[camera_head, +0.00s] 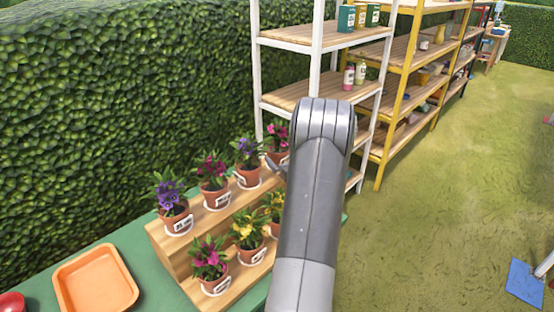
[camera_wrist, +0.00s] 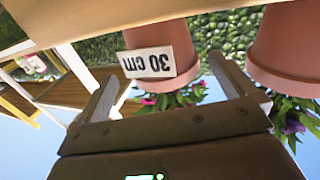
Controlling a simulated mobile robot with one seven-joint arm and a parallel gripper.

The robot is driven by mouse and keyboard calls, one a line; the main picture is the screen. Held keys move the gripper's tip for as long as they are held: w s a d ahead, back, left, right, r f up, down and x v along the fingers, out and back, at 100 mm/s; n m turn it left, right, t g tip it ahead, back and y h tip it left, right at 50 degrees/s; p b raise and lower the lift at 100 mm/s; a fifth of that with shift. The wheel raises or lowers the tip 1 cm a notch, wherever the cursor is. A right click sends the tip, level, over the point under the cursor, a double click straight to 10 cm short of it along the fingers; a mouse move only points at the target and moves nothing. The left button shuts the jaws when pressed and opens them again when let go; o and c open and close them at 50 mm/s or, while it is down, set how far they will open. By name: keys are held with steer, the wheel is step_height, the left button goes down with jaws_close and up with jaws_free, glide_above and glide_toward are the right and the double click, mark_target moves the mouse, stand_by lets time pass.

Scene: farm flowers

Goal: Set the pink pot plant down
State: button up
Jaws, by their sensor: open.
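The pink pot plant (camera_head: 278,133) stands at the far end of the upper step of the wooden stand (camera_head: 163,243), partly hidden behind my arm. In the wrist view, which is upside down, its terracotta pot (camera_wrist: 135,39) with a white "30 cm" label rests on the wooden step (camera_wrist: 75,22); pink flowers (camera_wrist: 172,101) show beyond the rim. My gripper (camera_wrist: 165,88) is open, with one finger on each side of this pot and a visible gap at each. In the head view the gripper is mostly hidden by the arm.
A purple-flowered pot (camera_head: 247,175) stands beside the pink one; in the wrist view its pot (camera_wrist: 285,50) is close to one finger. Several other pots fill both steps. A white shelf rack (camera_head: 258,75) stands close behind. An orange tray (camera_head: 97,282) lies on the green table (camera_head: 150,290).

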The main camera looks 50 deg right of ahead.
steer(key=w, duration=0.1)
steer(key=w+r, duration=0.1)
steer(key=w, duration=0.1)
steer(key=w+d, duration=0.1)
steer(key=shift+w+r, duration=0.15)
steer(key=shift+r, duration=0.05)
steer(key=shift+w+d, duration=0.1)
steer(key=shift+w, duration=0.35)
steer(key=c, duration=1.4)
steer(key=shift+r, duration=0.1)
